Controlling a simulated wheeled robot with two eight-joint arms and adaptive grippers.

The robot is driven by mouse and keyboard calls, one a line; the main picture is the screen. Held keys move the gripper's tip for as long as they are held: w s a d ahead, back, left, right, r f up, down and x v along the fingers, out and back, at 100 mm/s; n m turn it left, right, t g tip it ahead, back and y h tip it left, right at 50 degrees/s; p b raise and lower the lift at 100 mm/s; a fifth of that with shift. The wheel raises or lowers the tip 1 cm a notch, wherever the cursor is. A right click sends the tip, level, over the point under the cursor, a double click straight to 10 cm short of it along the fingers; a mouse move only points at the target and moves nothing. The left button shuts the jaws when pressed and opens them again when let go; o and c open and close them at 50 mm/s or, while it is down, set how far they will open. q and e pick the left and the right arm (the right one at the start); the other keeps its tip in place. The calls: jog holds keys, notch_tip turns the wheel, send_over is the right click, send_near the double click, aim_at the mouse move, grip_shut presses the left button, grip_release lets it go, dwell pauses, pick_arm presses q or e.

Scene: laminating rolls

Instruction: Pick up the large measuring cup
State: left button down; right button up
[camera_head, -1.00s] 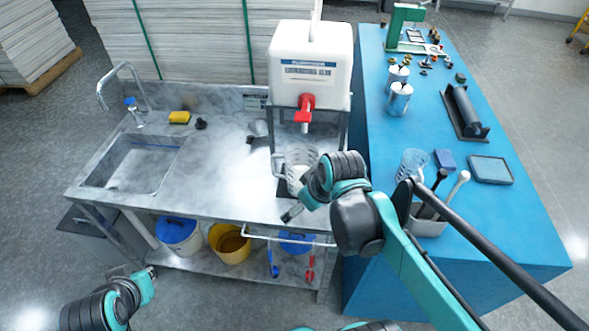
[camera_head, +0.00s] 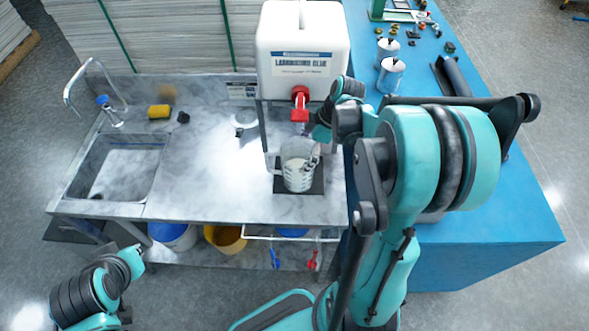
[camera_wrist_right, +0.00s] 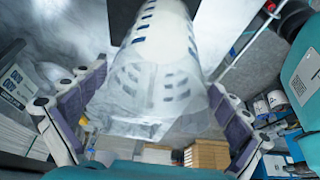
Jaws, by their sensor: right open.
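The large measuring cup (camera_head: 298,165), clear with markings and a handle on its left, stands on a dark mat (camera_head: 312,186) on the steel counter, under the red tap. It holds something whitish. My right gripper (camera_head: 316,148) is at the cup's right side. In the right wrist view the gripper (camera_wrist_right: 158,82) is open, its pads on either side of the clear cup (camera_wrist_right: 150,95). I cannot tell whether a pad touches it. My left gripper (camera_head: 136,256) is low at the left, in front of the counter, its jaws unclear.
The white glue container (camera_head: 303,40) with its red tap (camera_head: 300,104) stands above the cup. A sink (camera_head: 117,168), a yellow sponge (camera_head: 159,111) and a faucet are at the left. A blue table (camera_head: 500,215) with metal cans (camera_head: 391,74) is at the right.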

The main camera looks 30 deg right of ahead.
aim_at(294, 163)
jog(key=b+x, duration=0.1)
jog(key=x, duration=0.5)
jog(key=shift+w+f+b, duration=0.3)
jog(key=shift+f+b, duration=0.05)
jog(key=shift+s+r, duration=0.1)
jog(key=c, duration=1.4)
jog(key=shift+o, duration=0.2)
jog(key=shift+a, duration=0.1)
